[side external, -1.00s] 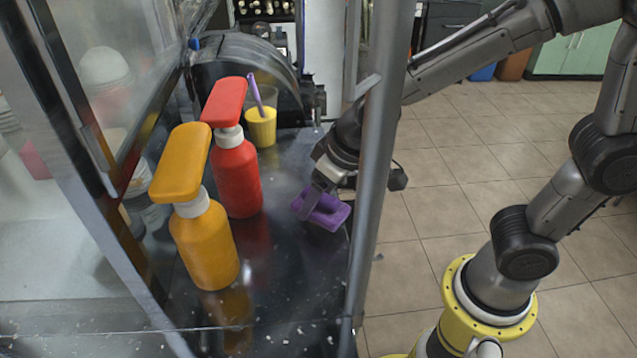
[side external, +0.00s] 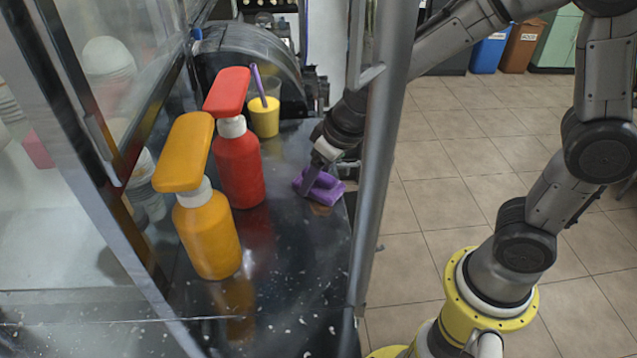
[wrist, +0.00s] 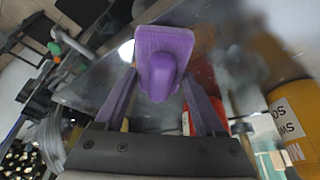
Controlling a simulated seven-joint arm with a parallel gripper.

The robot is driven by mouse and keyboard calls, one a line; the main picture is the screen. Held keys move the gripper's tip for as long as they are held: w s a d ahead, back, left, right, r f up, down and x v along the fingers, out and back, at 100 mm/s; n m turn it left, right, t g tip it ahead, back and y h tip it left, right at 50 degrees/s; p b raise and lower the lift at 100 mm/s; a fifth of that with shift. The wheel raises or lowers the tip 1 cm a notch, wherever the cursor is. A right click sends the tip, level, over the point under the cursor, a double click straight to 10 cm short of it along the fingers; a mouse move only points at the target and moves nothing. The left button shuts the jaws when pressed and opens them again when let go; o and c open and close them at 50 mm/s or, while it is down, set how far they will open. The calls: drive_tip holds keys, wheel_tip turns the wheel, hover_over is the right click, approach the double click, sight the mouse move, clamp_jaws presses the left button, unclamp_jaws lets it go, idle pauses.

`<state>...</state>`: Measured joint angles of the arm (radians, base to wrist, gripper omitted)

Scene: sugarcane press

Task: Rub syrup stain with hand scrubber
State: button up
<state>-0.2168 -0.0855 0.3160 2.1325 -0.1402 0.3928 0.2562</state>
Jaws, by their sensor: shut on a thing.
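The purple hand scrubber (side external: 318,188) is at the right edge of the dark metal counter (side external: 290,265), low over or on its surface; I cannot tell if it touches. My gripper (side external: 314,174) is shut on the scrubber's handle from above. In the wrist view the scrubber (wrist: 163,45) sits between the fingertips of my gripper (wrist: 160,80), its flat pad facing away. A faint brownish patch (side external: 319,209) shows on the counter just in front of the scrubber; it may be the syrup stain, partly hidden by the scrubber.
A red pump bottle (side external: 238,165) and an orange pump bottle (side external: 206,235) stand left of the scrubber. A yellow cup (side external: 265,118) with a purple stick is behind. A grey metal post (side external: 377,160) rises at the counter's right edge. The counter's front is clear except for pale specks.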

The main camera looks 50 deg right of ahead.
sight(314, 211)
drive_tip(key=shift+w+d, duration=1.9)
drive_tip(key=shift+w, duration=0.05)
drive_tip(key=shift+s+a, duration=4.2)
drive_tip(key=shift+s, duration=0.05)
wheel_tip(314, 211, up, 8)
